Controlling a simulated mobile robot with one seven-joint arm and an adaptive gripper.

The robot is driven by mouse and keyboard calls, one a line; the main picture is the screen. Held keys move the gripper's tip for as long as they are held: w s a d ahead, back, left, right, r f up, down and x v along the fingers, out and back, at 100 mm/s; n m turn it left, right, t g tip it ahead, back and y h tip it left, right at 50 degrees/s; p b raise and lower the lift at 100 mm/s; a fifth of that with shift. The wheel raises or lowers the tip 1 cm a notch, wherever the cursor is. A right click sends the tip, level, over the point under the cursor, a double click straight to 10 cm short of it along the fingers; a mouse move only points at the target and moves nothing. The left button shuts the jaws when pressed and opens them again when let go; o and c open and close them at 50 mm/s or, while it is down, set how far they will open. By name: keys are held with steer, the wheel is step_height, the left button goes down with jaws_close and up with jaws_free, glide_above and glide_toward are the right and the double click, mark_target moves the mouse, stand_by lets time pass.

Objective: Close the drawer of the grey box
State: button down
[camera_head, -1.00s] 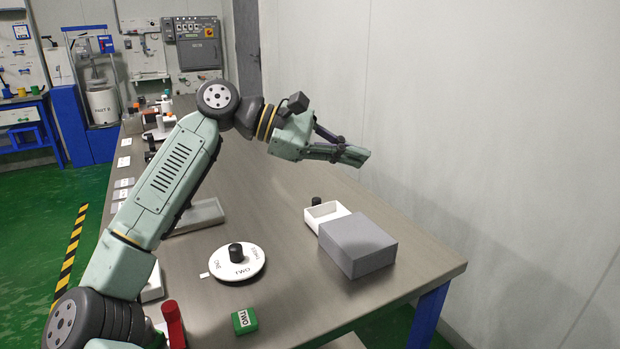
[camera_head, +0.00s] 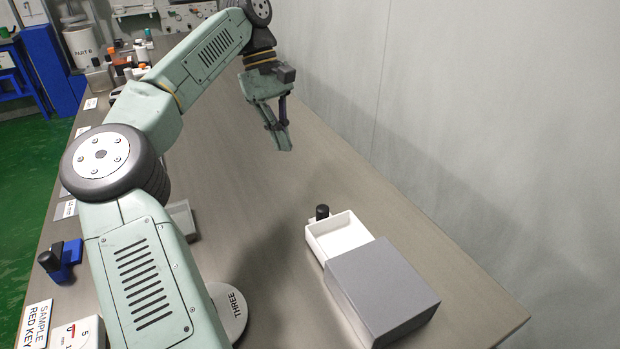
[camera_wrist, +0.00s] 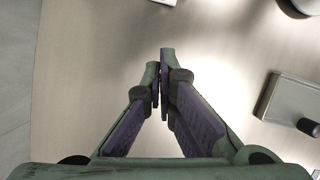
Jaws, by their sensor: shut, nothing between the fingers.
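The grey box (camera_head: 382,289) sits on the table toward its near right end. Its white drawer (camera_head: 339,236) is open and sticks out on the far side, and its inside looks empty. A black knob (camera_head: 322,212) is on the drawer's far end. My gripper (camera_head: 284,148) is shut and empty, pointing down above the table, beyond the drawer and apart from it. In the wrist view my gripper's fingers (camera_wrist: 163,60) meet at the tips over bare table. A small white piece at the top edge of that view is cut off, and I cannot tell what it is.
A grey tray (camera_head: 183,219) is behind my arm. A blue item with a black knob (camera_head: 58,262) stands at the left edge. A wall (camera_head: 470,130) runs along the right.

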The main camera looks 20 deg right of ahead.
steer(key=x, duration=0.9)
steer(key=shift+s+f, duration=0.15)
steer(key=shift+s, duration=0.05)
steer(key=s, duration=0.1)
steer(key=s+d, duration=0.1)
steer(key=s, duration=0.1)
steer(key=shift+d+p, duration=0.25)
steer(key=shift+p, duration=0.1)
steer(key=shift+s+d+f, duration=0.15)
steer(key=shift+s+d, duration=0.1)
steer(key=shift+s, duration=0.05)
steer(key=shift+s+f, duration=0.1)
steer(key=shift+s, duration=0.25)
steer(key=b, duration=0.5)
glide_toward(339, 250)
steer(key=x, duration=0.5)
steer(key=shift+w+f, duration=0.1)
steer(key=shift+d, duration=0.1)
